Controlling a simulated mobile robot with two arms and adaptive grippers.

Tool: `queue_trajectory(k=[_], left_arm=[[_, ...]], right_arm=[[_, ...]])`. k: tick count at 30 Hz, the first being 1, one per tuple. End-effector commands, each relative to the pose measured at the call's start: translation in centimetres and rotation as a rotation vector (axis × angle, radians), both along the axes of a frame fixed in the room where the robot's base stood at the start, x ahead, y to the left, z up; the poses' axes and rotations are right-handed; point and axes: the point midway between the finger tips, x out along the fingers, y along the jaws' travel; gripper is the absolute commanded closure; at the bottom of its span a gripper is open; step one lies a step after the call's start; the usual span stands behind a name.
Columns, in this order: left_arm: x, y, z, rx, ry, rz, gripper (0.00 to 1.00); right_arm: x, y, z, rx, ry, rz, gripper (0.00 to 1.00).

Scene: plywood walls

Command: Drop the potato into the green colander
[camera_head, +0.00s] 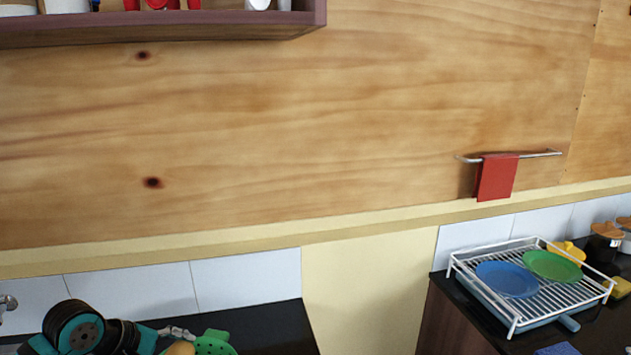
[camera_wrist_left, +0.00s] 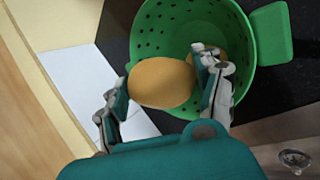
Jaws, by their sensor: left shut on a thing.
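My left gripper (camera_wrist_left: 163,84) is shut on a tan, rounded potato (camera_wrist_left: 161,83), with one finger on each side of it. In the left wrist view the potato overlaps the near rim of the green colander (camera_wrist_left: 178,14), which has rows of holes and a side handle. A small brownish thing (camera_wrist_left: 217,50) shows inside the colander, partly hidden by a finger. In the head view the potato (camera_head: 181,348) and colander (camera_head: 215,343) are cut off at the bottom edge, beside my left gripper (camera_head: 177,334). My right gripper is not in view.
The colander is on a dark counter (camera_head: 265,325) against white tiles. A gap separates it from the right counter, which holds a white dish rack (camera_head: 520,318) with a blue plate (camera_head: 507,279) and a green plate (camera_head: 552,265). A shelf (camera_head: 200,28) hangs above.

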Motion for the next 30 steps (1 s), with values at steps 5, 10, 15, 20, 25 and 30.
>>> queue_trajectory(k=[5, 10, 15, 20, 25, 30], left_arm=[[0.0, 0.0, 0.1, -0.001, -0.001, 0.0, 0.24], [0.0, 0.0, 0.1, -0.001, -0.001, 0.0, 0.06], [0.0, 0.0, 0.0, -0.001, 0.0, -0.001, 0.06], [-0.2, 0.2, 0.5, 0.0, 0.0, -0.001, 0.06], [-1.4, 1.3, 2.6, 0.005, -0.003, 0.001, 0.06], [-3.1, 2.8, 5.6, 0.006, -0.002, 0.002, 0.06]], right_arm=[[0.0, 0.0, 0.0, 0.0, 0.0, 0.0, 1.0], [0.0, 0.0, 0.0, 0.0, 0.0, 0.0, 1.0], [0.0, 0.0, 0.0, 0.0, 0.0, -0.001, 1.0], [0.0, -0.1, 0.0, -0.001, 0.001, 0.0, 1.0], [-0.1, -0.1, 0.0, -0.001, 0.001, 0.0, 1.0], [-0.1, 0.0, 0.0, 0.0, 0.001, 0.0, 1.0]])
